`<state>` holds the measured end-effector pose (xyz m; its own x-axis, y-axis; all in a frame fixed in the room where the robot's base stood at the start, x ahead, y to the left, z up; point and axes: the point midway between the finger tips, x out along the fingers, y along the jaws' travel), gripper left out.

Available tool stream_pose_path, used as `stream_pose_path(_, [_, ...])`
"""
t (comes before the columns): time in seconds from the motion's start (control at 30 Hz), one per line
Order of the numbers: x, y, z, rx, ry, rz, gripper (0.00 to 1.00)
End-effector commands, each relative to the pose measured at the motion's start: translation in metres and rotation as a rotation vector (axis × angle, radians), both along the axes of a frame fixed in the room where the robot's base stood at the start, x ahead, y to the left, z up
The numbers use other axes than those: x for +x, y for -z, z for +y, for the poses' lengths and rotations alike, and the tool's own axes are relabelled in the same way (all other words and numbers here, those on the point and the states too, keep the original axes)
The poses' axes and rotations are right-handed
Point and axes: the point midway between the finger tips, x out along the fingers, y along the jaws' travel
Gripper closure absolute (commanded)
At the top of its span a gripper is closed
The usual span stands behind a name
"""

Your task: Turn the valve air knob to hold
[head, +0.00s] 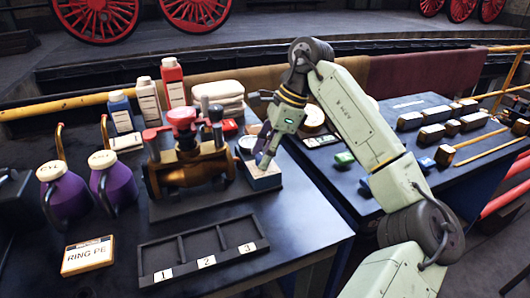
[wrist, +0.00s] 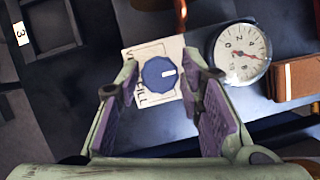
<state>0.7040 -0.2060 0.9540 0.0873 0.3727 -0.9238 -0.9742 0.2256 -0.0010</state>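The valve air knob (wrist: 158,73) is a round blue dial with a short white pointer mark toward its right side in the wrist view. It sits on a white label plate (wrist: 150,108); letters ending in "ILL" show beside it, and the rest of the lettering is covered or too small to read. My gripper (wrist: 164,84) is open, with one finger to the left and one to the right of the knob and visible gaps to it. In the head view my gripper (head: 268,158) points down at the small box (head: 262,180) that bears the plate.
A round pressure gauge (wrist: 242,53) stands right beside the knob, close to my right finger. In the head view, a brass valve with red parts (head: 188,165) is just left. A numbered black tray (head: 205,250) lies in front, purple jugs (head: 115,180) farther left.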

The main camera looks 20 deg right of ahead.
Motion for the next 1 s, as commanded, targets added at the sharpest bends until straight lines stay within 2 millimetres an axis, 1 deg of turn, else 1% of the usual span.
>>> stream_pose_path(0.03, [0.0, 0.0, 0.0, 0.0, 0.0, 0.0, 0.6])
stream_pose_path(0.17, [0.0, 0.0, 0.0, 0.0, 0.0, 0.0, 0.52])
stream_pose_path(0.43, [0.0, 0.0, 0.0, 0.0, 0.0, 0.001, 0.52])
stream_pose_path(0.57, [-0.001, -0.007, -0.003, -0.002, 0.001, 0.0, 0.52])
stream_pose_path(0.67, [-0.002, -0.021, -0.009, -0.002, 0.003, -0.001, 0.52])
stream_pose_path(0.9, [-0.006, -0.071, -0.028, -0.001, 0.002, -0.001, 0.52])
stream_pose_path(1.0, [-0.008, -0.088, -0.035, -0.004, 0.004, 0.0, 0.52])
